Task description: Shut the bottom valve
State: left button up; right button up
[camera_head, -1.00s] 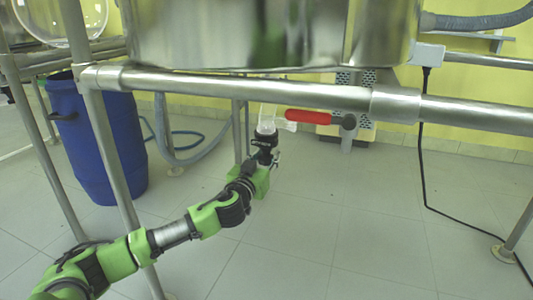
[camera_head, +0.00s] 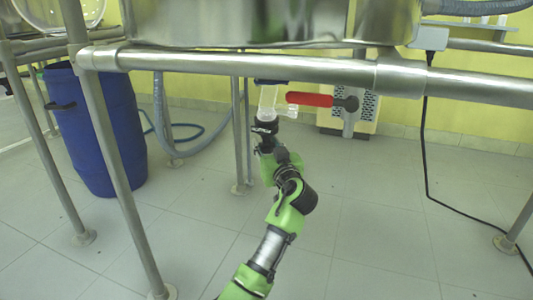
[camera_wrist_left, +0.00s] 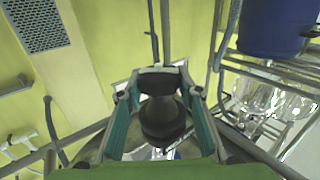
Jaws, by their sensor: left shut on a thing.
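The bottom valve (camera_head: 267,101) hangs below the vessel, behind the metal rail. It has a clear body and a red handle (camera_head: 309,99) that points to the right, roughly level. My left gripper (camera_head: 265,127) reaches up from below and meets the valve's lower end; the red handle is above and to the right of it. In the left wrist view, the teal fingers of my left gripper (camera_wrist_left: 160,112) are closed around a dark, cone-like part (camera_wrist_left: 163,120). The exact contact is hard to see in the head view. My right gripper is not in view.
The rail (camera_head: 230,65) runs across in front of the valve, with a slanted leg (camera_head: 115,170) to the left. A blue barrel (camera_head: 100,130) stands at the left. A black cable (camera_head: 424,150) hangs at the right. The floor between is mostly clear.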

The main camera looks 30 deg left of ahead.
pick_arm(q)
jog(key=n+g+y+b, duration=0.1)
jog(key=g, duration=0.1)
jog(key=n+g+y+b, duration=0.1)
jog(key=n+g+b, duration=0.1)
jog(key=shift+w+f+y, duration=0.1)
jog(key=shift+f+y, duration=0.1)
jog(key=shift+y, duration=0.1)
jog(key=shift+r+n+g+y+b, duration=0.15)
jog(key=shift+n+g+y+b, duration=0.25)
jog(key=shift+n+g+b, duration=0.55)
jog(key=shift+r+n+g+y+b, duration=0.2)
jog(key=shift+n+g+y, duration=0.35)
jog(key=shift+g, duration=0.8)
jog(key=shift+n+g, duration=0.5)
jog(key=shift+g, duration=0.2)
jog(key=o, duration=1.1)
jog(key=shift+a, duration=0.1)
jog(key=shift+f, duration=0.1)
jog(key=shift+d, duration=0.4)
jog(key=d, duration=0.3)
jog(key=s+d, duration=0.1)
jog(key=d, duration=0.7)
jog(key=shift+s+d, duration=0.1)
jog(key=shift+s, duration=0.15)
